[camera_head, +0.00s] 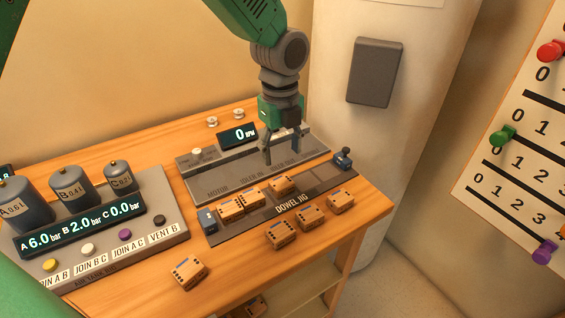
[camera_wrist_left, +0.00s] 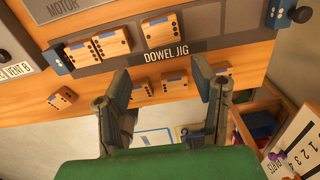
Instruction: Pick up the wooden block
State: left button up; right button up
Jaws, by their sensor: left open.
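Several wooden blocks with dark dots and a blue mark are in view. Three sit in the dowel jig (camera_head: 325,188): a left one (camera_head: 232,209), a middle one (camera_head: 251,197) and a right one (camera_head: 281,185). Three more lie in front of the jig (camera_head: 281,235) (camera_head: 311,217) (camera_head: 341,202). Another block (camera_head: 189,273) lies apart near the table's front edge. My left gripper (camera_head: 283,156) is open and empty, pointing down above the motor panel behind the jig. In the left wrist view its spread fingers (camera_wrist_left: 160,72) overlap the front row of blocks. My right gripper is not in view.
An air tank rig (camera_head: 165,240) with three grey tanks stands left. A motor panel (camera_head: 200,187) with a small display lies behind the jig. Blue-grey stops (camera_head: 207,220) (camera_head: 342,160) flank the jig. A white column (camera_head: 385,130) rises behind the table's right end. A lower shelf holds another block (camera_head: 243,309).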

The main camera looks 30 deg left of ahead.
aim_at(310, 217)
jog(key=k+l, duration=0.7)
jog(key=k, duration=0.2)
